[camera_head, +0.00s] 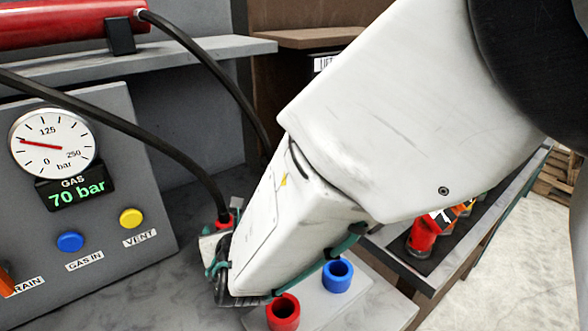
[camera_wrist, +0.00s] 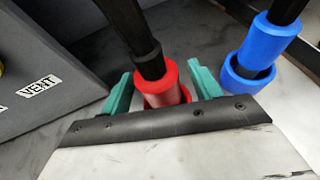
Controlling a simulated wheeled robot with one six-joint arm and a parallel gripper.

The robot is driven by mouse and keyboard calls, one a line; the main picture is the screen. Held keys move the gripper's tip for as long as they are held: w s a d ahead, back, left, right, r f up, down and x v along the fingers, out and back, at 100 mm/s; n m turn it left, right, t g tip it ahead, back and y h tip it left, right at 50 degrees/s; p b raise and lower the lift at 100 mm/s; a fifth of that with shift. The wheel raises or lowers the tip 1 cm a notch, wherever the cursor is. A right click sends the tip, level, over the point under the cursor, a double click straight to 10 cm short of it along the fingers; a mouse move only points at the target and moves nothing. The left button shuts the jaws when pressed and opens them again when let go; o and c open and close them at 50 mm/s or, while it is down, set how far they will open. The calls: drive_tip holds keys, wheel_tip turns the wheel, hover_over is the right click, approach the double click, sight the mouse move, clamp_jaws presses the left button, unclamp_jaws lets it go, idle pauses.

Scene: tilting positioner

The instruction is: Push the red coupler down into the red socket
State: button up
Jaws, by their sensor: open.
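The red coupler (camera_wrist: 172,88) hangs on a black hose and stands between the two green fingers of my open gripper (camera_wrist: 165,88) in the wrist view. Its lower end is hidden behind the gripper's dark edge, and I cannot tell if a finger touches it. In the head view, a little of the red coupler (camera_head: 225,222) shows at the hose's end, beside my gripper (camera_head: 220,265).
A blue socket (camera_head: 338,277) stands behind the red one. A blue coupler (camera_wrist: 262,45) on a black hose is close right in the wrist view. The gauge panel (camera_head: 85,190) with buttons stands left. A rack with red parts (camera_head: 423,236) lies right, partly behind my arm.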

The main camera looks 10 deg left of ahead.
drive_tip(key=c, duration=1.2)
drive_tip(key=shift+c, duration=0.2)
